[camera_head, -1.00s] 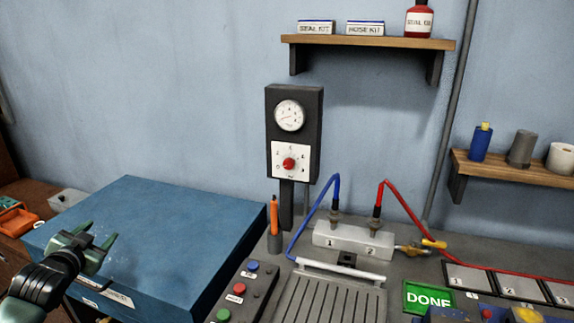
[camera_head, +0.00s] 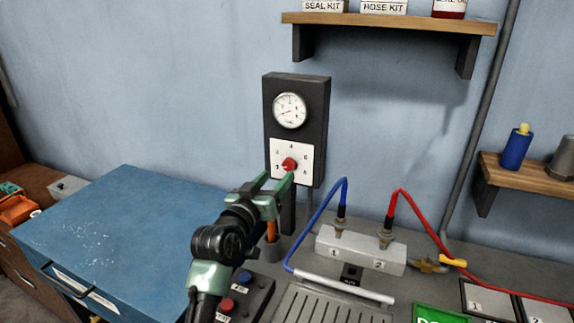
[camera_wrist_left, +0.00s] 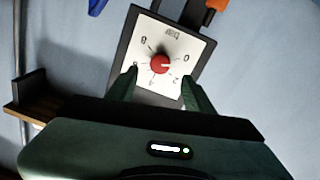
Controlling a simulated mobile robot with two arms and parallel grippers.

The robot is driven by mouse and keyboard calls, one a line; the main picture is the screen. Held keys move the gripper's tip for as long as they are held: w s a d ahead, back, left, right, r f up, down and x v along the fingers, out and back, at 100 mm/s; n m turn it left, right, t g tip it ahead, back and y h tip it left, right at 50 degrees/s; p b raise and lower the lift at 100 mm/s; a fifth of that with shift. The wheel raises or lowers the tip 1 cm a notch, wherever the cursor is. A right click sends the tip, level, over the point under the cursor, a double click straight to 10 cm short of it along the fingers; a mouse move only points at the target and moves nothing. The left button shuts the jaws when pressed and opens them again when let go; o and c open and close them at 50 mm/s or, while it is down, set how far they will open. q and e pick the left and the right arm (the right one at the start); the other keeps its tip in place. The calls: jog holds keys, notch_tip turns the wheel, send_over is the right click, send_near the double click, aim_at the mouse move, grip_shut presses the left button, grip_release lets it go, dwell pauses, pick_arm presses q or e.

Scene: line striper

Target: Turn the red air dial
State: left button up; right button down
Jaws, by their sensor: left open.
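The red air dial (camera_head: 289,164) is a round knob on a white numbered plate, low on a dark wall panel below a round gauge (camera_head: 290,111). My left gripper (camera_head: 276,180) is open, its green fingers pointing up at the panel just below the dial. In the left wrist view the red dial (camera_wrist_left: 160,64) lies ahead of and between the two fingertips (camera_wrist_left: 159,84). The fingers look apart from the knob, and nothing is held. My right gripper does not show.
An orange pen in a holder (camera_head: 272,246) stands below the panel, partly behind my gripper. A metal block (camera_head: 360,250) with blue and red hoses is to the right. A blue cabinet top (camera_head: 110,230) is left. A wooden shelf (camera_head: 390,22) is above.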

aim_at(287, 166)
pick_arm(q)
jog(key=x, duration=0.2)
jog(key=shift+w+d+r+p, duration=0.1)
jog(key=shift+w+r+p, duration=0.1)
jog(key=shift+w+p, duration=0.15)
jog(key=x, duration=0.2)
jog(key=shift+w+d+f, duration=0.2)
jog(key=shift+d, duration=0.05)
jog(key=shift+w+d, duration=0.15)
jog(key=shift+w, duration=0.15)
jog(key=shift+w+p, duration=0.15)
jog(key=shift+p, duration=0.15)
grip_shut()
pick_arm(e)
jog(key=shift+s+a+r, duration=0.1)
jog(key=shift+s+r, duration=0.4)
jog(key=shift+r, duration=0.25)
